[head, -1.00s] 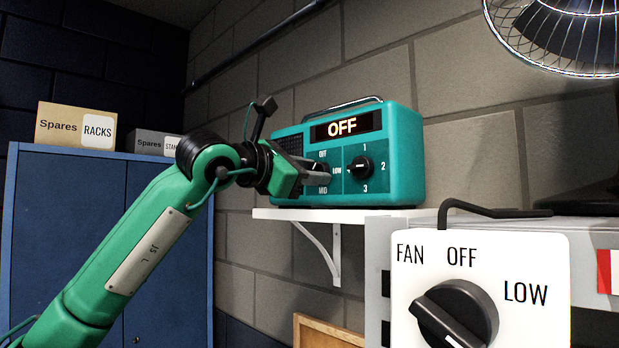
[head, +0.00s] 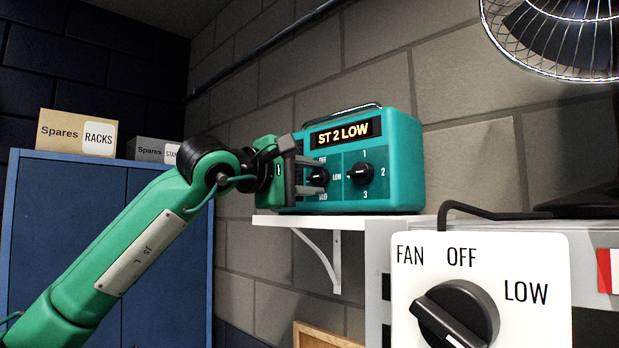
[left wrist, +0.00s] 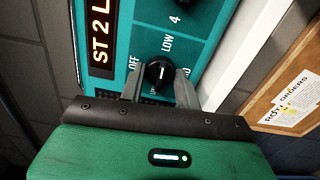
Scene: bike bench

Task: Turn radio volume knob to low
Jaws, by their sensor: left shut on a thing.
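The teal radio (head: 403,150) stands on a white wall shelf, and its display (head: 342,133) reads "ST 2 LOW". Its black volume knob (head: 318,177) is the left one, ringed by OFF, LOW and MID labels. My left gripper (head: 312,181) is at the radio's front, shut on this knob. In the left wrist view the fingers (left wrist: 158,88) lie on both sides of the volume knob (left wrist: 158,72), whose white mark points up toward the LOW label. The second knob (head: 361,174), with numbers around it, is just to the right and untouched. My right gripper is not in view.
The shelf (head: 395,221) lies under the radio. A fan control box (head: 540,255) with a large knob stands in the right foreground, below a wire fan cage (head: 570,45). A blue cabinet (head: 60,220) with boxes on top is at left.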

